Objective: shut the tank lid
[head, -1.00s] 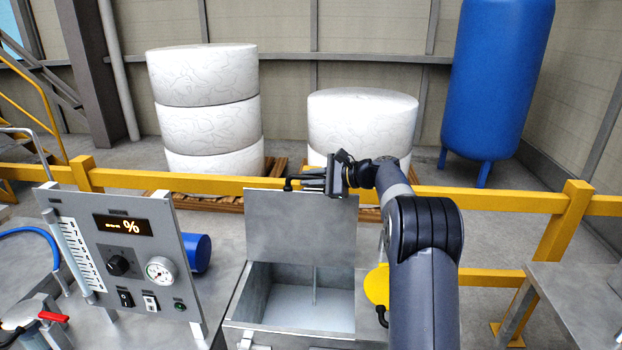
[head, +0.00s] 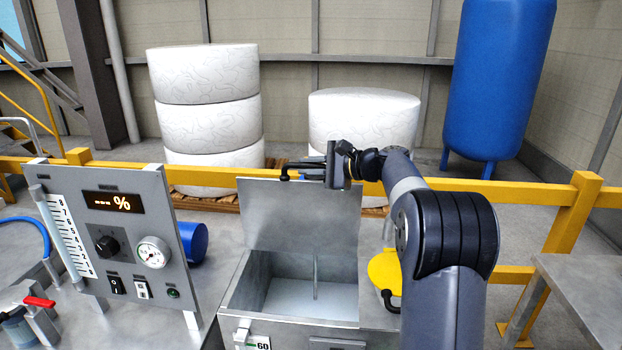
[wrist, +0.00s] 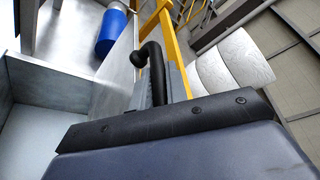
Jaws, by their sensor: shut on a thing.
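The grey metal tank (head: 235,290) stands open in the lower middle of the head view, with a partition inside. Its grey lid (head: 300,215) stands up along the tank's back edge. The lid's black handle (head: 285,174) shows at its top left; in the wrist view the handle (wrist: 155,70) is a black hooked bar. My gripper (head: 312,173) is at the lid's top edge, shut on the handle. The gripped part is hidden by my gripper. The tank's inside (wrist: 40,105) shows at the left of the wrist view.
A control panel (head: 75,215) stands left of the tank, with a blue cylinder (head: 193,242) behind it. A yellow disc (head: 384,270) is at the tank's right. A yellow rail (head: 480,190) runs behind, before white rolls (head: 205,125). A grey table (head: 585,290) is at right.

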